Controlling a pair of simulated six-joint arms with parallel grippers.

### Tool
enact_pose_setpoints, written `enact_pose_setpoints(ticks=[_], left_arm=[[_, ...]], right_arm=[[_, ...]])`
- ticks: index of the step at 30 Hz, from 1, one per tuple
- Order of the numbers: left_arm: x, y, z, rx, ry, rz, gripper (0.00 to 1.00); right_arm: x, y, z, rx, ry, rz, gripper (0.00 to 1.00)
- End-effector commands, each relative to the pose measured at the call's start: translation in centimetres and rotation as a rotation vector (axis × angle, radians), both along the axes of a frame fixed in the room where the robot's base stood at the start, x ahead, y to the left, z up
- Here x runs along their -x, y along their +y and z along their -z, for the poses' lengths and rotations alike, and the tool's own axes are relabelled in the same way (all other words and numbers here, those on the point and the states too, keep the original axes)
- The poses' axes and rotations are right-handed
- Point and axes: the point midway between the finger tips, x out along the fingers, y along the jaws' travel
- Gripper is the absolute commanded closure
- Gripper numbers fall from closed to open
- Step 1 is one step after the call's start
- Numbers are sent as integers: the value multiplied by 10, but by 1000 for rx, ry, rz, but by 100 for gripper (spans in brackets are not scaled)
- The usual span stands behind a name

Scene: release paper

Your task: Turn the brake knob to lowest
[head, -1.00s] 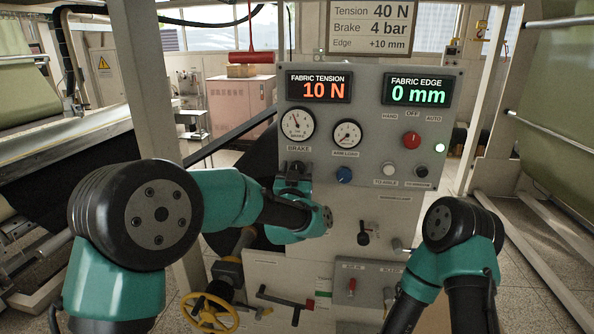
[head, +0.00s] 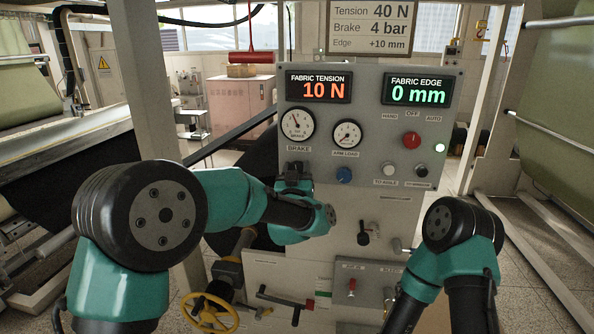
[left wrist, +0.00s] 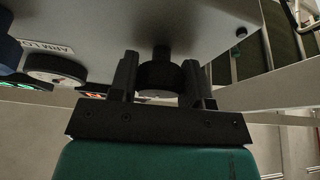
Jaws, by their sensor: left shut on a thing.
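The brake knob (left wrist: 160,75) is a dark round knob on the grey panel, between the two fingers of my left gripper (left wrist: 160,88) in the left wrist view. The gripper is shut on it. In the head view, the left gripper (head: 294,170) is at the panel just below the BRAKE label, and it hides most of the knob. The brake gauge (head: 297,124) is above it, with its needle toward the upper left. My right arm is at the lower right, and its gripper is not in view.
The panel (head: 370,110) also bears a blue knob (head: 344,174), a red knob (head: 411,140), white and black buttons, and an arm load gauge (head: 347,134). Displays read 10 N and 0 mm. A sign (head: 370,26) lists Brake 4 bar. A yellow handwheel (head: 210,314) is lower left.

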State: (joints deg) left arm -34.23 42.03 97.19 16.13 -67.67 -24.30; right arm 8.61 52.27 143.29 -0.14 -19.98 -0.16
Motion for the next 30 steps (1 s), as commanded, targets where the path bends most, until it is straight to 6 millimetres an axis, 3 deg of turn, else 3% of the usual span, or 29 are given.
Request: enact_pose_setpoints(ticks=[30], left_arm=[[1, -2, -2, 879, 223, 0, 80]], right_arm=[[0, 0, 0, 0, 0, 0, 100]])
